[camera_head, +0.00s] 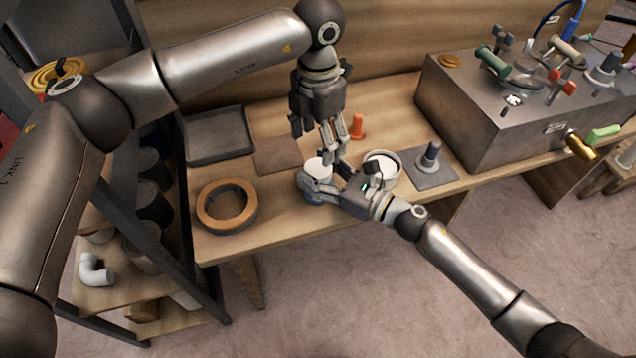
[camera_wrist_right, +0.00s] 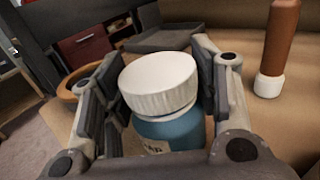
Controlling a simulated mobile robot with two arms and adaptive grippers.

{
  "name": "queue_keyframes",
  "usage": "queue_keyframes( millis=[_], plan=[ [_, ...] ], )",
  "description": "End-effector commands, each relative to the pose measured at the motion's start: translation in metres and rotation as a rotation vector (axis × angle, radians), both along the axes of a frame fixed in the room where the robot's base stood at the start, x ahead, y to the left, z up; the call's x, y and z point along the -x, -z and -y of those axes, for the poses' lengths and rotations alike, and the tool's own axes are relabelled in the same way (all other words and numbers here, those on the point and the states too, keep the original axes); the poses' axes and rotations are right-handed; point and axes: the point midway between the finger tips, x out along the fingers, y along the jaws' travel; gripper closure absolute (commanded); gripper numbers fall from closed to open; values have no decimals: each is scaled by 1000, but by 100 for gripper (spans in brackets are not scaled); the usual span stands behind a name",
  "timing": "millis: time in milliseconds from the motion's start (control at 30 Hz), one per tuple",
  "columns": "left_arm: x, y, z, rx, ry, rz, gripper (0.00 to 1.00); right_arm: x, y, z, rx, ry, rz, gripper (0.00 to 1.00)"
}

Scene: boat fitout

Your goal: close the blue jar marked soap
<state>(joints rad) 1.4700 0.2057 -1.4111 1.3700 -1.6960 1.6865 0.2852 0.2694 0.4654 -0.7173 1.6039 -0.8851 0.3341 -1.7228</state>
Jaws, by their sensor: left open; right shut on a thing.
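The blue jar (camera_wrist_right: 170,132) stands on the bench with a white lid (camera_wrist_right: 158,82) on top. Part of its label shows in the right wrist view, ending in what looks like "AP". The lid looks a little tilted there, and I cannot tell whether it is screwed down. My right gripper (camera_head: 318,189) is shut around the jar, with one finger on each side. In the head view the lid (camera_head: 318,168) shows above the right gripper's fingers. My left gripper (camera_head: 335,158) is open, pointing down just above and beside the lid. Most of the jar is hidden by the right gripper in the head view.
A white round container (camera_head: 382,168) stands close to the right gripper. A grey pad (camera_head: 436,172) holds a dark fitting. An orange item (camera_head: 357,126) stands behind the left gripper. A wooden-topped ring (camera_head: 227,206) and a dark tray (camera_head: 216,136) lie at left; a metal box (camera_head: 500,120) stands at right.

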Motion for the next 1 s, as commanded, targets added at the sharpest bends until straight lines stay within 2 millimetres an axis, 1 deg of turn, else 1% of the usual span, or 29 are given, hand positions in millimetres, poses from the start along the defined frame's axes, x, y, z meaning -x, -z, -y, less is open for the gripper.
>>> queue_keyframes(
  millis=[33,167,233,267,367,600,700,800,1000],
  plan=[
    [0,0,0,0,0,0,30,0,0,0,0,0,0,72],
    [0,0,0,0,0,0,30,0,0,0,0,0,0,88],
    [0,0,0,0,-4,0,39,0,0,0,0,0,0,98],
    [0,0,0,0,-11,0,39,0,0,0,0,0,0,100],
    [0,0,0,1,-68,-1,39,0,0,0,0,0,0,100],
    [0,0,0,1,-302,-1,39,0,0,0,0,0,0,100],
    [0,0,0,0,-364,0,39,0,0,0,0,0,0,100],
    [0,0,0,0,-392,0,39,0,0,0,0,0,0,100],
    [0,0,0,0,-395,0,39,0,0,0,0,0,0,100]
  ],
)
